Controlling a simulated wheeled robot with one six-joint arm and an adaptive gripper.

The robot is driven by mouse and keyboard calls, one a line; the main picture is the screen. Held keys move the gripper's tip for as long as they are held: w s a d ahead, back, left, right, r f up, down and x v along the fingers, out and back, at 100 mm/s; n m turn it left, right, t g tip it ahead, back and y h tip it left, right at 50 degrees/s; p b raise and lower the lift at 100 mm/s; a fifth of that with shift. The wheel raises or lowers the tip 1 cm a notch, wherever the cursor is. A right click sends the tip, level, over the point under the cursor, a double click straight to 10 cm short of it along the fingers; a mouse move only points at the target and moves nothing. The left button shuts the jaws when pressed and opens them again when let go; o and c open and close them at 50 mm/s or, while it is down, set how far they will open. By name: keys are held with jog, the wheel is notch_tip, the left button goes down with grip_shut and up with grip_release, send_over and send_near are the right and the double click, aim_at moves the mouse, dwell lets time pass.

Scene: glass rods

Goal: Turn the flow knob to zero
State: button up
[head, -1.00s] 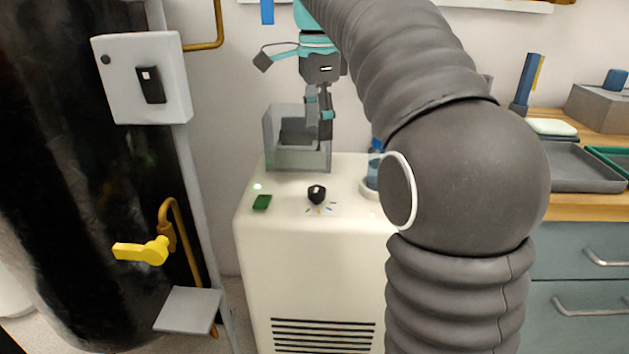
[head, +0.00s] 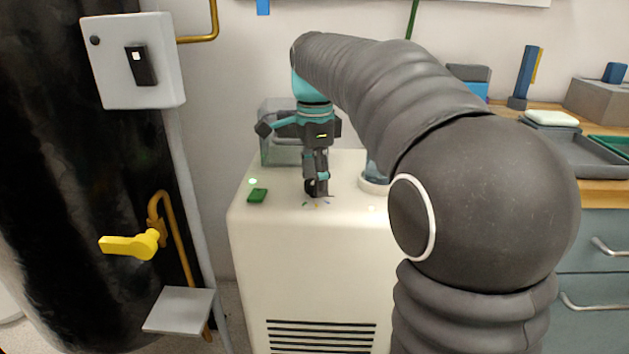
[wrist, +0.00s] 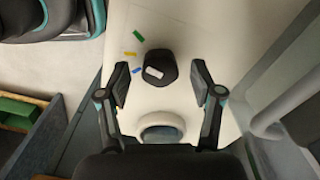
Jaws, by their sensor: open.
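The black flow knob (wrist: 160,67) with a pale pointer mark stands on the top of the white cabinet (head: 290,235). In the wrist view it lies between and slightly beyond the tips of my open gripper (wrist: 160,83), with a gap on both sides. Coloured marks, green, yellow and blue, lie beside the knob, on its left in the wrist view. In the head view my gripper (head: 316,188) points down right over the knob and hides most of it. I cannot tell from the head view whether the fingers touch it.
A clear box (head: 277,152) stands behind my gripper on the cabinet. A green switch (head: 257,195) is left of the knob, and a round white-based glass piece (head: 374,182) is right of it. A black tank with a yellow lever (head: 130,245) stands at left.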

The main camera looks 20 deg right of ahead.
jog(key=c, duration=1.1)
jog(key=shift+c, duration=0.2)
jog(key=shift+n+p, duration=0.3)
jog(key=shift+p, duration=0.1)
jog(key=n+p, duration=0.3)
jog(key=shift+r+n, duration=0.1)
jog(key=shift+n, duration=0.3)
jog(key=n+p, duration=0.3)
jog(key=n, duration=0.2)
jog(key=shift+p, duration=0.35)
jog(key=n+p, duration=0.2)
jog(key=n, duration=0.3)
jog(key=shift+a+n+p, duration=0.1)
jog(key=shift+n+p, duration=0.25)
jog(key=shift+n, duration=0.05)
jog(key=n+p, duration=0.1)
jog(key=n, duration=0.4)
jog(key=shift+f+p, duration=0.2)
jog(key=shift+p, duration=0.2)
